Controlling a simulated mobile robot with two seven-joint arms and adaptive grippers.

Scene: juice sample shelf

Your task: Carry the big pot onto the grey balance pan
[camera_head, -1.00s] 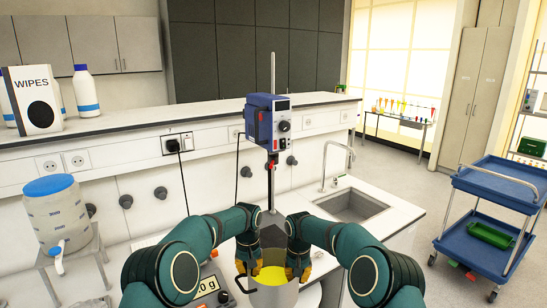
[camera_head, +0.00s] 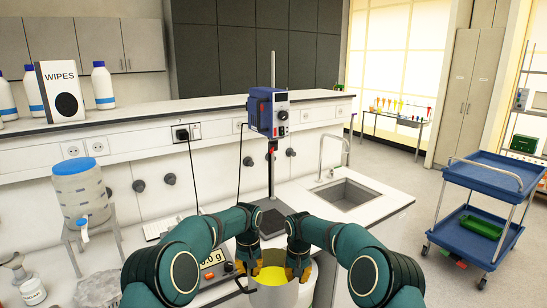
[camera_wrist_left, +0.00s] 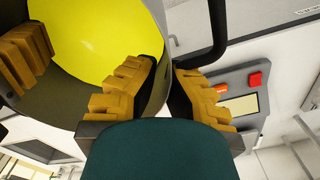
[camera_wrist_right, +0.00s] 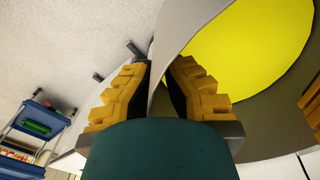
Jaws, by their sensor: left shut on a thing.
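The big pot (camera_head: 277,294) is a grey open vessel with yellow contents (camera_head: 272,276), at the bottom middle of the head view. My left gripper (camera_head: 247,262) is shut on its left rim, with one finger inside and one outside. My right gripper (camera_head: 297,262) grips the opposite rim the same way; the wall (camera_wrist_right: 162,75) passes between its fingers in the right wrist view. The pot's base is out of view. The balance (camera_head: 217,270), with a lit display and a red button (camera_wrist_left: 256,80), is left of the pot. I cannot make out its grey pan.
A stirrer on a stand (camera_head: 268,112) rises behind the pot. A sink (camera_head: 348,194) lies to the right. A dispenser with a blue lid (camera_head: 80,188) stands on the left. A blue cart (camera_head: 480,215) is on the floor at right, with open floor before it.

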